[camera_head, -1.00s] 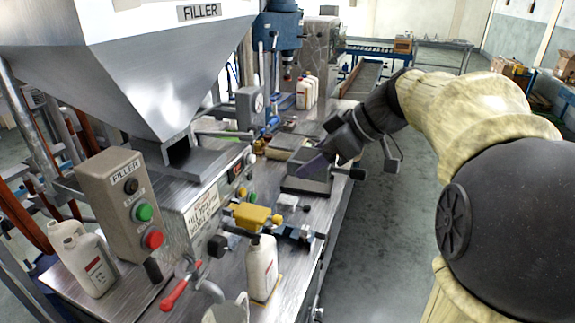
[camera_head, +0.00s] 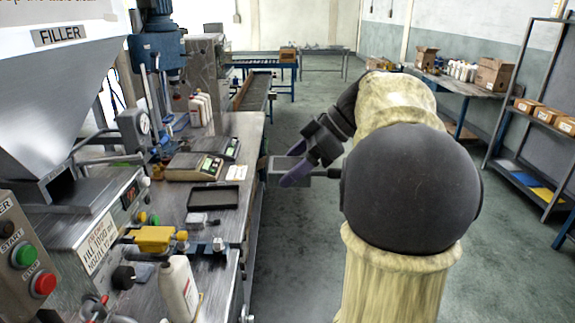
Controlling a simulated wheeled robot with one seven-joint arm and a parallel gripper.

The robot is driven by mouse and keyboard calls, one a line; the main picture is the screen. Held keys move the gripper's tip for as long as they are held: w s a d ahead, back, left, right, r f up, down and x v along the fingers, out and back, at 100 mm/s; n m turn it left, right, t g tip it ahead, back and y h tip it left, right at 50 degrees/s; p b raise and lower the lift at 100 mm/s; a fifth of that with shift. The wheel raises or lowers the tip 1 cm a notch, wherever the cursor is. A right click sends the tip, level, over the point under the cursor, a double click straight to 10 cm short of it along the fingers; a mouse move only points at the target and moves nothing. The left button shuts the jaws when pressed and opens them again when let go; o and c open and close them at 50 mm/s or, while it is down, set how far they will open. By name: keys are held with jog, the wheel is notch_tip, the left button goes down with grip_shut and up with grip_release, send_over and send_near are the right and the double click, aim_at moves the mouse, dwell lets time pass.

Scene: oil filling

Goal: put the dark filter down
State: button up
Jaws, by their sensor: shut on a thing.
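My gripper (camera_head: 294,170) is at the centre of the view, past the right edge of the steel bench and over the floor. Its purple-grey fingers point down and left. They are shut on a dark grey blocky piece, which I take to be the dark filter (camera_head: 275,176). The fingers and arm partly hide it, so its full shape cannot be told. A flat black tray (camera_head: 213,208) lies on the bench to the left of the gripper, with nothing seen on it.
On the bench are scales (camera_head: 192,166), a yellow block (camera_head: 153,239), a white bottle (camera_head: 178,290) and white jugs (camera_head: 200,108) farther back. The filler (camera_head: 50,90) stands at the left. Open floor (camera_head: 300,235) lies right of the bench. Shelves (camera_head: 530,160) stand at the far right.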

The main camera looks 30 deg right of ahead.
dwell(0.3)
jog(key=w+d+f+m+t+h, duration=0.1)
jog(key=w+d+f+m+h, duration=0.2)
jog(key=f, duration=1.2)
jog(key=w+d+f+m+t, duration=0.2)
jog(key=w+f+m, duration=0.15)
jog(key=f, duration=1.05)
jog(key=w+d+f+m+t+h, duration=0.15)
jog(key=w+f, duration=0.25)
jog(key=f, duration=1.1)
jog(key=s+a+f+m+h, duration=0.1)
jog(key=a+f, duration=0.1)
jog(key=f, duration=0.5)
jog(key=s+a+f+m+h, duration=0.1)
jog(key=a+f, duration=0.2)
jog(key=f, duration=0.3)
jog(key=s+a+f+m, duration=0.1)
jog(key=s+a+f, duration=0.2)
jog(key=a, duration=0.3)
jog(key=s+a+f+m+h+p, duration=0.1)
jog(key=s+a+f, duration=0.2)
jog(key=a, duration=0.3)
jog(key=shift+s+f+m, duration=0.25)
jog(key=shift+s+m, duration=0.1)
jog(key=shift+m, duration=0.05)
jog(key=shift+d+t+h, duration=0.2)
jog(key=shift+t+h, duration=0.05)
